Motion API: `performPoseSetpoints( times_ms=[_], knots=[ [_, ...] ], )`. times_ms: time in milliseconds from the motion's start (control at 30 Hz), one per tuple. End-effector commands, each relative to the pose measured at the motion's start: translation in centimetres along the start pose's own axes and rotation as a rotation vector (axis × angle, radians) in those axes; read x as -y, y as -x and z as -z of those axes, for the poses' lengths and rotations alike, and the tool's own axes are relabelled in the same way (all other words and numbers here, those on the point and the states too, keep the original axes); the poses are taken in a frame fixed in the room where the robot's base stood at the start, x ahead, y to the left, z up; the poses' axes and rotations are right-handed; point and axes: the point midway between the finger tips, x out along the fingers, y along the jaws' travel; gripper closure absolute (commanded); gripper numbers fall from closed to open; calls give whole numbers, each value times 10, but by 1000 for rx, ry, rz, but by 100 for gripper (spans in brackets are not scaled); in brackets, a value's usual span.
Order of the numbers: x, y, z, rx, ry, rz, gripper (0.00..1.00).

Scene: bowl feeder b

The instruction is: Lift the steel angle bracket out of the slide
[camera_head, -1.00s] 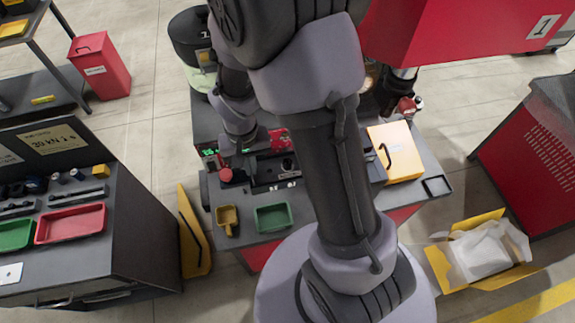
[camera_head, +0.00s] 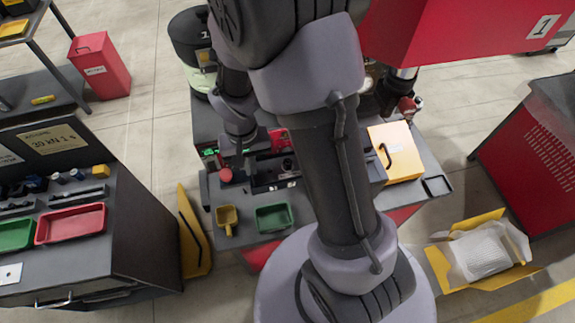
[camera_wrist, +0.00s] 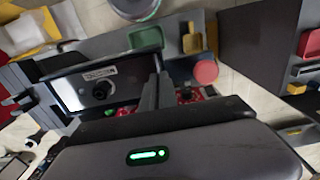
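My gripper (camera_wrist: 157,88) reaches down beside a black unit with a knob and a small label (camera_wrist: 100,85) in the wrist view. Its dark fingers look close together, and whether they are apart or meet on something cannot be made out. In the head view my arm comes down at the left of the black unit (camera_head: 275,178), and the fingertips are small and dark there. I cannot pick out the steel angle bracket or the slide for certain in either view. The gripper body hides the lower part of the wrist view.
A red round button (camera_head: 226,175) stands near the gripper. A green tray (camera_head: 273,218) and a yellow scoop (camera_head: 227,217) lie at the bench's front. A yellow-orange case (camera_head: 395,152) sits to the right. My arm covers the middle of the bench.

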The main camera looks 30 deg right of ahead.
Motion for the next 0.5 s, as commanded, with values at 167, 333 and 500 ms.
performPoseSetpoints(
  times_ms=[167,333,500],
  knots=[
    [0,2,0,0,0,0,100],
    [0,12,0,0,0,0,100],
    [0,21,0,-1,0,0,100]
  ],
)
